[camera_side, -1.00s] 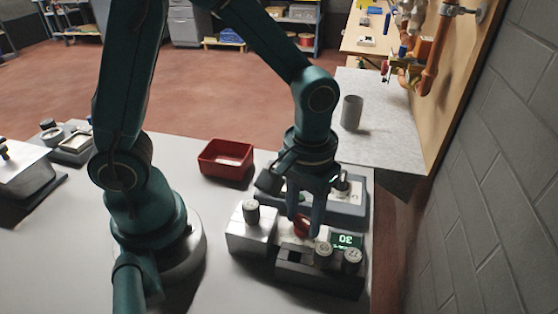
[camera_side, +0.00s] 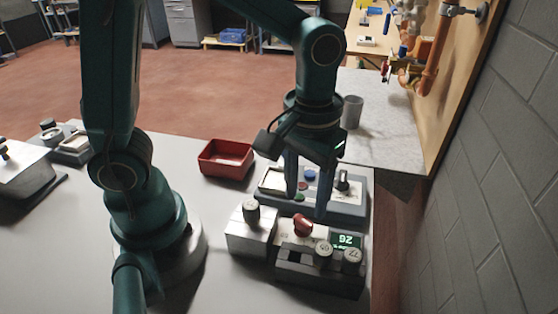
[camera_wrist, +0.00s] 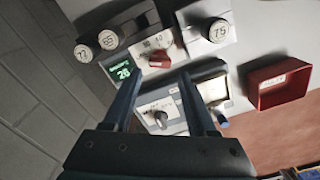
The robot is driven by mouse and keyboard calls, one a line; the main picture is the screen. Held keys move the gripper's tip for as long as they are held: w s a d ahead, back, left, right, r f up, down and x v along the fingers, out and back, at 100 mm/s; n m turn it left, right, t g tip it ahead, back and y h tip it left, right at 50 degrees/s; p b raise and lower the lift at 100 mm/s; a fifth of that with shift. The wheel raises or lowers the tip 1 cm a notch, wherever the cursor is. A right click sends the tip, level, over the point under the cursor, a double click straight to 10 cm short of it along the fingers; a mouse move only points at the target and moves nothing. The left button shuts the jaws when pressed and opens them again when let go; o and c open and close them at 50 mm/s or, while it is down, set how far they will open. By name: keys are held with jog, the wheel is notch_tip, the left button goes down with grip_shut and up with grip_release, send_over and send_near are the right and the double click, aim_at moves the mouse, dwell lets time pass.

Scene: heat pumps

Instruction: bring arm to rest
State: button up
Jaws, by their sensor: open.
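My gripper (camera_side: 307,205) hangs fingers down above the control units, open and empty. Below it and apart from it is a red knob (camera_side: 302,225) on a pale panel. The knob shows in the wrist view (camera_wrist: 159,58) just beyond the gap between my fingertips (camera_wrist: 157,78). A small green display (camera_side: 346,241) stands beside the knob; in the wrist view it (camera_wrist: 122,72) seems to read 26.
A grey unit (camera_side: 352,203) with buttons and a black knob lies behind the fingers. A white block (camera_side: 250,238) and a dark block (camera_side: 318,277) carry round numbered knobs. A red bin (camera_side: 226,158) and a grey cup (camera_side: 352,112) stand farther back. A brick wall is at right.

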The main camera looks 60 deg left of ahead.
jog(key=shift+w+r, duration=0.1)
jog(key=s+a+r+m+t, duration=0.3)
jog(key=s+a+r+t, duration=0.2)
jog(key=s+a+r, duration=0.1)
jog(key=shift+t, duration=0.3)
dwell(0.3)
jog(key=shift+s+r, duration=0.1)
jog(key=shift+o, duration=0.9)
